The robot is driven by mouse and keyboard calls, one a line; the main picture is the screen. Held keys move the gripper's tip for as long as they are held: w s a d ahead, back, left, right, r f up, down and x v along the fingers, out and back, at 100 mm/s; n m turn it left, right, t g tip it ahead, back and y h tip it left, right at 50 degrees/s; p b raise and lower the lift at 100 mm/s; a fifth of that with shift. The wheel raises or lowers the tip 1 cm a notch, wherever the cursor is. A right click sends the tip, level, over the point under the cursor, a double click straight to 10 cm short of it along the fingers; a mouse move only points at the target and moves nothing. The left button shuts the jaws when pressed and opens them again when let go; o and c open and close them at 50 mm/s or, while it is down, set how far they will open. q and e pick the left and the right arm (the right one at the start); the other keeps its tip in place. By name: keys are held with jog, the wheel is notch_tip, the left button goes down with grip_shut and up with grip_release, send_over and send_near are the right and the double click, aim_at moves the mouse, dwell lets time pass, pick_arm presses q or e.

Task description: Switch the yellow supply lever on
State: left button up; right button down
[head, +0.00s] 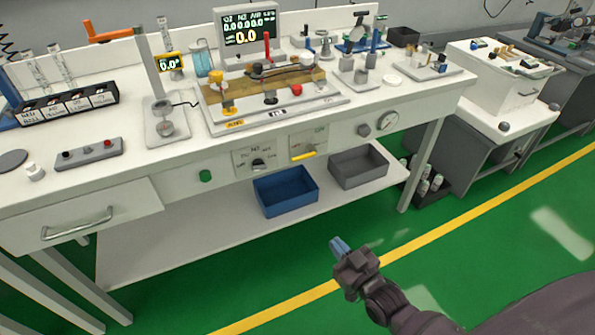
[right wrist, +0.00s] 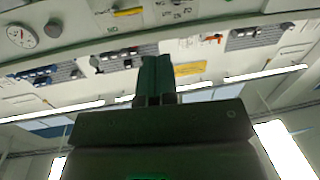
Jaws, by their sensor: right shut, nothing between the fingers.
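The yellow supply lever (head: 303,155) is on a small plate on the front of the white bench, with its yellow handle lying about level. The plate has red lettering at the left and lettering at upper right, too small to read surely. The lever also shows in the right wrist view (right wrist: 128,12), near the top edge. My right gripper (head: 339,245) is shut and empty, out over the green floor in front of the bench, below and apart from the lever. Its closed fingers also show in the right wrist view (right wrist: 157,77). My left gripper is not in view.
A black selector knob (head: 258,163) sits left of the lever, and a round gauge (head: 387,121) sits to its right. A blue bin (head: 286,192) and a grey bin (head: 358,166) stand on the shelf below. The space between gripper and bench front looks clear.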

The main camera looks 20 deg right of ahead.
pick_arm(q)
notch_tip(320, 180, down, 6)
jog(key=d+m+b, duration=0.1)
jog(key=b, duration=0.7)
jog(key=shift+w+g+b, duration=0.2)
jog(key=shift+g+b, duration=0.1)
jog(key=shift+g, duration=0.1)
pick_arm(e)
jog(key=w+d+f+m+t+h, duration=0.1)
jog(key=w+f+t, duration=0.1)
jog(key=w, duration=0.5)
jog(key=w+d+f+m+t+h, duration=0.1)
jog(key=w+d+f+t, duration=0.1)
jog(key=w+t, duration=0.3)
jog(key=shift+w+f, duration=0.85)
jog(key=shift+w, duration=0.25)
pick_arm(q)
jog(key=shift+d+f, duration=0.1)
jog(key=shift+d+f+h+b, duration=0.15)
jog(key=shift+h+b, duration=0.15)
jog(key=shift+b, duration=0.15)
pick_arm(e)
jog(key=x, duration=1.4)
jog(key=shift+r+m+h, duration=0.15)
jog(key=shift+m+h, duration=0.15)
jog(key=shift+h, duration=0.1)
